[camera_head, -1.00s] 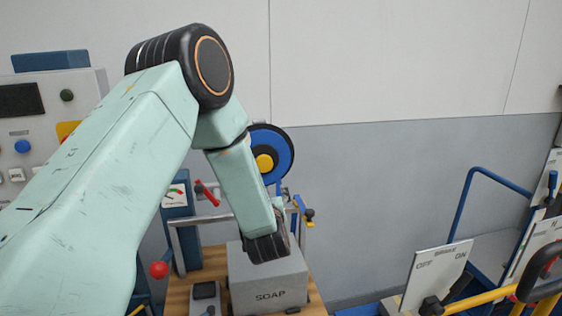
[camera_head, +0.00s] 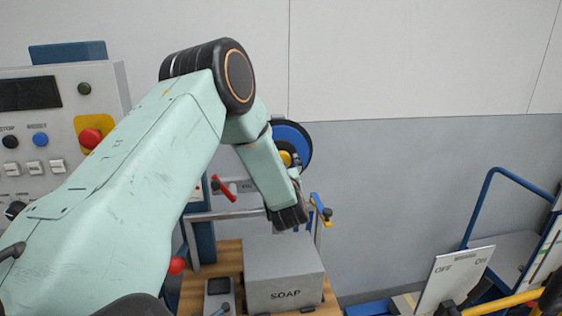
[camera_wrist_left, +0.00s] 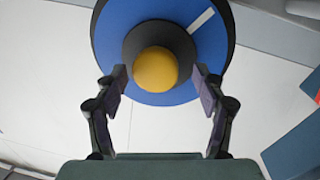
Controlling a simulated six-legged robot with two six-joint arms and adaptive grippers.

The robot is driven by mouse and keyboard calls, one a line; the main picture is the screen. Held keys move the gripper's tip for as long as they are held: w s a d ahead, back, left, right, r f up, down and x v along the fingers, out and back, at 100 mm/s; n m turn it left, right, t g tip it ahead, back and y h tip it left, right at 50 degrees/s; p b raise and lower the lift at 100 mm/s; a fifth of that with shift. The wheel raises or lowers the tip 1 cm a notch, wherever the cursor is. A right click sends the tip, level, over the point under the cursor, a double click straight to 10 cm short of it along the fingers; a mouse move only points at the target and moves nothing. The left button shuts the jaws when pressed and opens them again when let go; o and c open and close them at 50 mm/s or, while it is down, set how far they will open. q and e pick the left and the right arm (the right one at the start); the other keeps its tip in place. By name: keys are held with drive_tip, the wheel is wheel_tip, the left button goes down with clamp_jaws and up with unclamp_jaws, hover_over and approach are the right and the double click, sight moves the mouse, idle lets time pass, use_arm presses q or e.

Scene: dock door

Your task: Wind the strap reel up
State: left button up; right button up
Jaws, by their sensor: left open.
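The strap reel (camera_head: 292,134) is a blue disc with a dark rim, near the grey wall. My left arm partly hides it in the head view. Its yellow centre knob (camera_head: 285,158) shows beside my arm. In the left wrist view the reel (camera_wrist_left: 120,25) fills the top middle, with a white stripe, a dark hub ring and the yellow knob (camera_wrist_left: 154,67). My left gripper (camera_wrist_left: 161,76) is open, its fingers on either side of the knob in the picture. I see no contact, and the depth gap is unclear. My right gripper is not in view.
A grey SOAP box (camera_head: 283,270) stands on a wooden top below the reel. A red lever (camera_head: 223,188) and a yellow-and-blue handle (camera_head: 321,208) are near my arm. A control panel (camera_head: 60,140) is left; an OFF/ON plate (camera_head: 455,275) and blue-railed cart (camera_head: 510,240) are right.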

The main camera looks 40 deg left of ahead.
use_arm(q)
drive_tip(key=shift+w+r, duration=0.2)
drive_tip(key=shift+w, duration=0.1)
drive_tip(key=shift+a+f, duration=0.1)
drive_tip(key=shift+a, duration=0.1)
drive_tip(key=c, duration=0.3)
drive_tip(key=shift+w+d+f, duration=0.1)
drive_tip(key=shift+w+d, duration=0.05)
drive_tip(key=shift+w, duration=0.05)
drive_tip(key=c, duration=0.5)
clamp_jaws()
